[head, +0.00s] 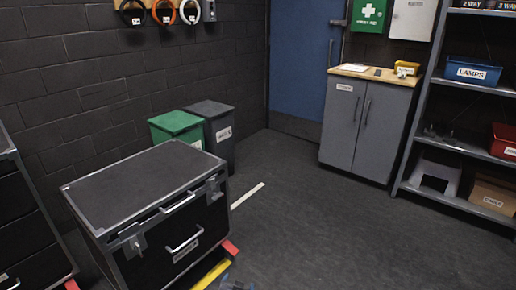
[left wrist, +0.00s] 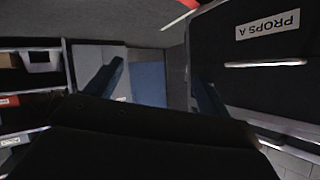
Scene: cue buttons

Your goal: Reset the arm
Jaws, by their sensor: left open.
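My left gripper (left wrist: 158,74) shows in the left wrist view, its two dark fingers spread apart with nothing between them. In the head view only a small dark bit of my left gripper (head: 236,285) shows at the bottom edge, beside the black flight case (head: 150,190). The case's front with its "PROPS A" label (left wrist: 268,25) fills the upper right of the left wrist view, tilted by the camera. My right gripper is in neither view. No cue buttons can be made out.
A green bin (head: 176,127) and a dark bin (head: 222,135) stand behind the case. A grey cabinet (head: 362,125) stands by a blue door (head: 297,60). Shelving (head: 440,143) with boxes is at right. The dark floor (head: 310,225) between is open.

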